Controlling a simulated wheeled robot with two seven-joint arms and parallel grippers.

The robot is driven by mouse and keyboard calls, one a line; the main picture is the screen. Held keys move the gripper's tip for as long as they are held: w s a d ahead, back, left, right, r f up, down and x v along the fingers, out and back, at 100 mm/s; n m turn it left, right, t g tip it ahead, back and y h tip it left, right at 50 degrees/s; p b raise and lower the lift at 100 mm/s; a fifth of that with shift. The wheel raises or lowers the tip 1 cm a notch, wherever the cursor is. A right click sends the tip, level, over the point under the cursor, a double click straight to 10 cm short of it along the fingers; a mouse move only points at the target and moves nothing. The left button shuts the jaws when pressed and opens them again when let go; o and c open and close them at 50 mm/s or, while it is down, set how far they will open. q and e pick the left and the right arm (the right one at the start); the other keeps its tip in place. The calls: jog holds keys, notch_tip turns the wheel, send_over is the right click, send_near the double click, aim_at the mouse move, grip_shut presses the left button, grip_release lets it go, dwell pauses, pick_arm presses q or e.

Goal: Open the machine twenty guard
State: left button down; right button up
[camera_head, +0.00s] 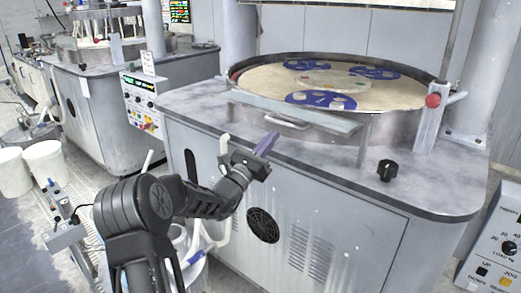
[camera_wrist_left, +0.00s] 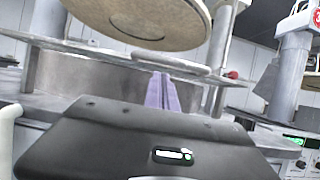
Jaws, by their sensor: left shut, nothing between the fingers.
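The guard (camera_head: 335,124) is a flat, pale grey bar across the front of the round polishing machine. A light handle (camera_head: 287,121) sits on its front. In the left wrist view the handle (camera_wrist_left: 172,63) lies just beyond my fingertips. My left gripper (camera_head: 268,141), with purple fingers, is shut and empty. It is in front of the machine, below and a little left of the handle, apparently apart from it. The fingers also show in the left wrist view (camera_wrist_left: 160,88), close together and pointing at the handle. I cannot read a machine number. My right gripper is not in view.
The machine's platen (camera_head: 255,80) carries blue carriers. A black knob (camera_head: 387,170) stands on the grey worktop (camera_head: 440,190). A red knob (camera_head: 432,100) is on the right post. A control panel (camera_head: 140,100) is at left, and a second machine (camera_head: 95,50) stands behind.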

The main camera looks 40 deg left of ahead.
aim_at(277, 121)
pick_arm(q)
jog(key=shift+w+r, duration=0.15)
jog(key=shift+r, duration=0.7)
jog(key=shift+w+r, duration=0.15)
jog(key=shift+r, duration=0.7)
jog(key=shift+p, duration=0.35)
notch_tip(277, 121, up, 3)
jog(key=g+p, duration=0.2)
jog(key=p, duration=0.2)
jog(key=shift+w, duration=0.1)
jog(key=shift+f, duration=0.2)
